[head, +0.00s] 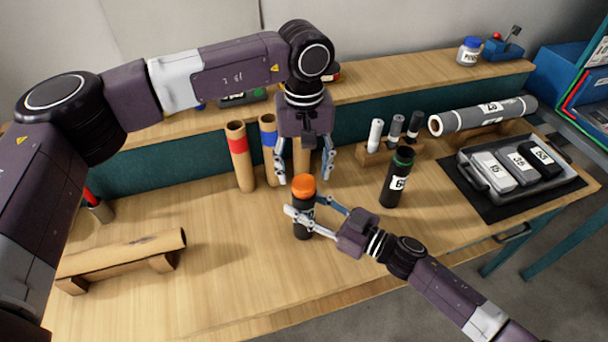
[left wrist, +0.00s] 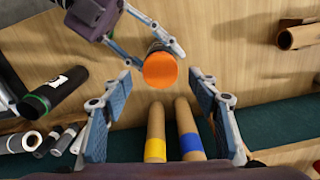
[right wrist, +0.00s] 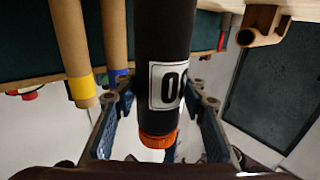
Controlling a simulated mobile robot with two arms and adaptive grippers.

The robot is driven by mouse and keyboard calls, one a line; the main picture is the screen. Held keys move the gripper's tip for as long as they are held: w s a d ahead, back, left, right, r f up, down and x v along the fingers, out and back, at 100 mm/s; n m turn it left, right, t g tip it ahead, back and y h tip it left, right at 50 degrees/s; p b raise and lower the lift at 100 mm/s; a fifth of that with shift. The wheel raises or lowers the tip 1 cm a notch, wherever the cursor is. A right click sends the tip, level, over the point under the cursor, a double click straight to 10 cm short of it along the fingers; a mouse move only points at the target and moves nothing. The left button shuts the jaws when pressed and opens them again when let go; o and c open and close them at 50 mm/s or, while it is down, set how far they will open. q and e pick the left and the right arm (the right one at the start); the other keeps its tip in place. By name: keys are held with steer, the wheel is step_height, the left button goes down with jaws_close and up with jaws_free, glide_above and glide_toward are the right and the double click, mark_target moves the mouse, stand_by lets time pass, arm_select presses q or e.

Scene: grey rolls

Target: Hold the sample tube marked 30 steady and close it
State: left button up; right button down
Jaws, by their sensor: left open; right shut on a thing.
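A dark sample tube (head: 303,222) stands upright on the bench with an orange cap (head: 303,187) on its top. Its label, upside down and partly cut off in the right wrist view (right wrist: 170,86), shows a 0 and part of another digit. My right gripper (head: 306,212) is shut around the tube's body below the cap; its fingers also show in the right wrist view (right wrist: 158,104). My left gripper (head: 303,174) points down over the cap, open, with its fingers apart on either side. In the left wrist view the cap (left wrist: 160,71) lies between the open fingers, not touching them.
A dark tube with a green rim (head: 397,180) stands open to the right. Cardboard tubes (head: 240,158) stand behind, near the shelf. A rack of small tubes (head: 377,152), a grey tray (head: 474,185) and a roll on a cradle (head: 482,115) are at the right.

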arm_select(q)
steer(key=shift+r, duration=0.95)
steer(key=shift+c, duration=0.4)
steer(key=n, duration=0.3)
steer(key=r+n, duration=0.1)
steer(key=n, duration=0.2)
steer(key=shift+n, duration=0.3)
steer(key=n, duration=0.5)
steer(key=shift+r, duration=0.3)
steer(key=n, duration=0.4)
steer(key=r+n, duration=0.1)
steer(key=n, duration=0.8)
steer(key=shift+r, duration=0.3)
